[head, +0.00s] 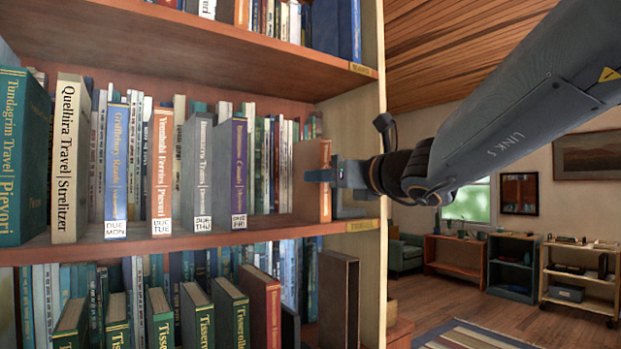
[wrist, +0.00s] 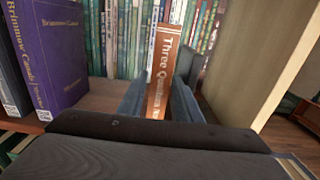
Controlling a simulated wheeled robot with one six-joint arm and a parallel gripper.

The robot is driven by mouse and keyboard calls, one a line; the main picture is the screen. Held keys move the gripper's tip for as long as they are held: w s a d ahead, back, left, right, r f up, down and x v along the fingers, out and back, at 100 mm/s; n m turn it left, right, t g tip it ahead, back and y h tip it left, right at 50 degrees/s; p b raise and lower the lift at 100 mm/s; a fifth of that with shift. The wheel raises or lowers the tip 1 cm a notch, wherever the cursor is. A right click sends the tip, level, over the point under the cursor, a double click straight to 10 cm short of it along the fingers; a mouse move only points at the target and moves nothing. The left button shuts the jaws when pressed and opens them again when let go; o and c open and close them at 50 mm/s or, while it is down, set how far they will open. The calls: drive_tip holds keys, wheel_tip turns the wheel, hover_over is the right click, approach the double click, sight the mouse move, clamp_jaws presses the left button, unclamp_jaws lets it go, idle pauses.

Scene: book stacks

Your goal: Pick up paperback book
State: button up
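The paperback book is orange with white spine lettering that starts "Three Qu" in the wrist view (wrist: 163,70). It stands upright at the right end of the middle shelf in the head view (head: 311,157). My gripper (wrist: 158,98) has one finger on each side of its spine, with no clear gap between fingers and book. In the head view my gripper (head: 318,175) reaches in from the right, across the side of the book. The lower part of the spine is hidden by my gripper in the wrist view.
The middle shelf (head: 180,242) holds a purple book (head: 238,165) to the left, with bare shelf between it and the orange book. Thin books line the back. The bookcase side panel (wrist: 265,65) stands close on the right. The shelf above (head: 200,45) limits height.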

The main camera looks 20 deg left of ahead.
drive_tip(key=shift+p+x, duration=1.3)
drive_tip(key=shift+x, duration=1.25)
drive_tip(key=shift+r, duration=0.1)
drive_tip(key=shift+c, duration=0.4)
clamp_jaws()
